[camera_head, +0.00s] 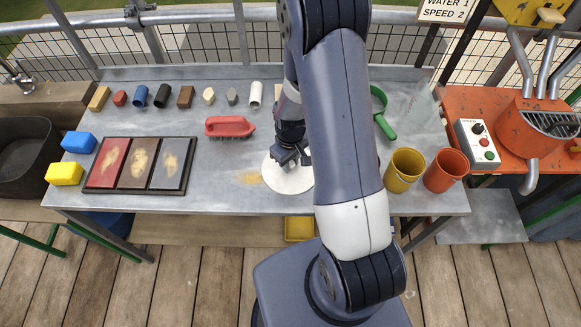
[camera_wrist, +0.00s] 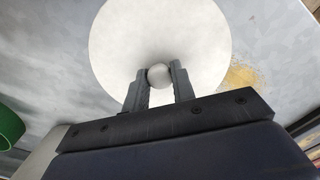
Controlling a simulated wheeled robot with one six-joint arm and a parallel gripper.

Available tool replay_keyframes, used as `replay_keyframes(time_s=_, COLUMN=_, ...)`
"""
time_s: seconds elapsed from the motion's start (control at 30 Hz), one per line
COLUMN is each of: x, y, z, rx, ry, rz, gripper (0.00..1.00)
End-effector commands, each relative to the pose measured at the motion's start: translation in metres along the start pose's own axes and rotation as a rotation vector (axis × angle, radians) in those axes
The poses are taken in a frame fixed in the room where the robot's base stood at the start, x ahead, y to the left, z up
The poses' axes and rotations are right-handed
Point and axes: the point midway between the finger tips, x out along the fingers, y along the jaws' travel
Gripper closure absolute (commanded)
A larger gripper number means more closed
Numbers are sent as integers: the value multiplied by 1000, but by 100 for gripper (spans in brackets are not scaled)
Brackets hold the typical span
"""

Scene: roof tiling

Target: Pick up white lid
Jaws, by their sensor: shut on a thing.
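The white lid (camera_head: 286,181) is a round flat disc near the middle front of the grey table, partly hidden behind my arm in the head view. In the wrist view the lid (camera_wrist: 120,45) fills the upper middle, with a small round knob (camera_wrist: 159,76) at its centre. My gripper (camera_head: 292,158) is over the lid. In the wrist view my gripper (camera_wrist: 159,82) has its two fingers on either side of the knob, shut on it. I cannot tell whether the lid rests on the table or is lifted.
A tray with three coloured panels (camera_head: 139,164) is further left. Yellow (camera_head: 405,169) and orange (camera_head: 446,170) cups stand to the right, below a green-handled tool (camera_head: 384,124). Several small blocks line the back.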

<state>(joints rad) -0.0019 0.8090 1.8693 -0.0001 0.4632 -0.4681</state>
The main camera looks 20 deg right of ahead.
Motion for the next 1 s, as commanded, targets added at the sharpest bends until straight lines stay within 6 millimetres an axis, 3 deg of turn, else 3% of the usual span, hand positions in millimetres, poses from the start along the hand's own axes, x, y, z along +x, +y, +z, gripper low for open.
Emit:
replay_keyframes(time_s=0.1, x=0, y=0, z=0, rx=0, ry=0, rz=0, gripper=98)
replay_keyframes(time_s=0.53, x=-9, y=0, z=0, rx=0, ry=1, rz=1, gripper=99)
replay_keyframes(time_s=1.0, x=-76, y=0, z=-1, rx=0, ry=5, rz=3, gripper=99)
